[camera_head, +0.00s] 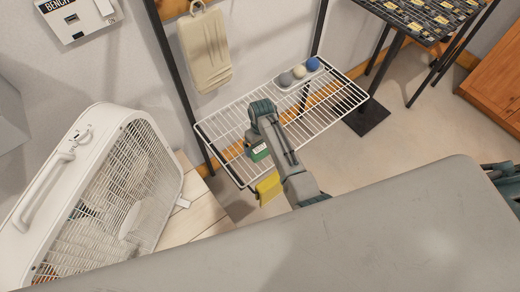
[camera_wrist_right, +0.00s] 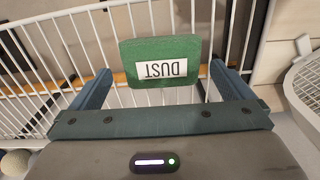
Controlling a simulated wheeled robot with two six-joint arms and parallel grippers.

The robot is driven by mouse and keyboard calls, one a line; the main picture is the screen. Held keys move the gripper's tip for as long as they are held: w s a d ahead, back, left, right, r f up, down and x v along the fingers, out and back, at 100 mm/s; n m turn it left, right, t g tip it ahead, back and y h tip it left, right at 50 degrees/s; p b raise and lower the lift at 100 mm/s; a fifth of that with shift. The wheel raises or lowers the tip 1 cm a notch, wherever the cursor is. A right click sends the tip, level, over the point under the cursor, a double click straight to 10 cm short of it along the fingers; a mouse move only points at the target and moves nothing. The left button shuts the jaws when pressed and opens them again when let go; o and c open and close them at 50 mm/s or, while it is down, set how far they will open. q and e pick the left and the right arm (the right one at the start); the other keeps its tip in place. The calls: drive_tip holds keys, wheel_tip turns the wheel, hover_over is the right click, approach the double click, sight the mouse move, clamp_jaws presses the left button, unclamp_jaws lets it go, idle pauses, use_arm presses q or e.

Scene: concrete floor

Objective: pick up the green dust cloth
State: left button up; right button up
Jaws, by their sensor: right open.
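The green dust cloth (camera_head: 259,154) shows at the left part of a white wire rack (camera_head: 226,119), just below my right gripper (camera_head: 257,138). The arm partly covers this spot in the head view. In the right wrist view the cloth (camera_wrist_right: 160,50) is a small green block with a white label reading DUST, upside down. My right gripper (camera_wrist_right: 161,80) is open there, one finger on each side of the cloth, with a gap at both sides. I cannot tell how deep the cloth sits between the fingers. My left gripper is not in view.
A yellow cloth (camera_head: 268,187) hangs at the rack's front edge. A tray with several balls (camera_head: 299,72) stands at the rack's far right. A grey surface (camera_head: 350,240) fills the foreground.

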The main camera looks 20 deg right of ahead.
sight(261, 149)
drive_tip(key=shift+a+f, duration=0.1)
drive_tip(key=shift+f, duration=1.95)
drive_tip(key=shift+c, duration=0.2)
drive_tip(key=c, duration=0.7)
drive_tip(key=shift+r, duration=0.1)
